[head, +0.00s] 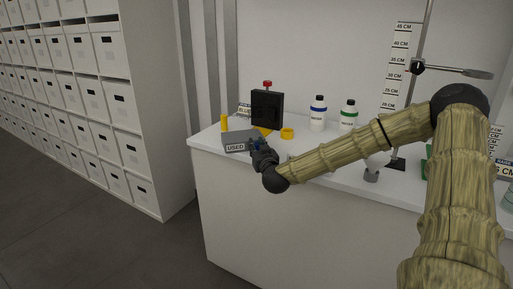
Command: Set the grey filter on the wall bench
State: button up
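The white bench (230,190) stands against the wall and fills the middle and right. My gripper (258,147) is small and dark at the bench's left part, overlapping the right end of a grey box marked USED (236,146). A bit of blue shows at its fingers; I cannot tell whether it is held or part of the gripper. No thing is clearly the grey filter. A small grey piece (371,176) stands on the bench to the right of my forearm, and I cannot tell whether it is the filter.
A black box with a red knob (267,110), a yellow cylinder (224,123), a yellow ring (287,133) and two white bottles (318,116) stand behind my gripper. A metal stand (422,40) rises at right. Shelves of white boxes (110,90) stand left, with open floor between.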

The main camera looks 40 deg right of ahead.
jog(key=o, duration=0.4)
jog(key=shift+s, duration=0.1)
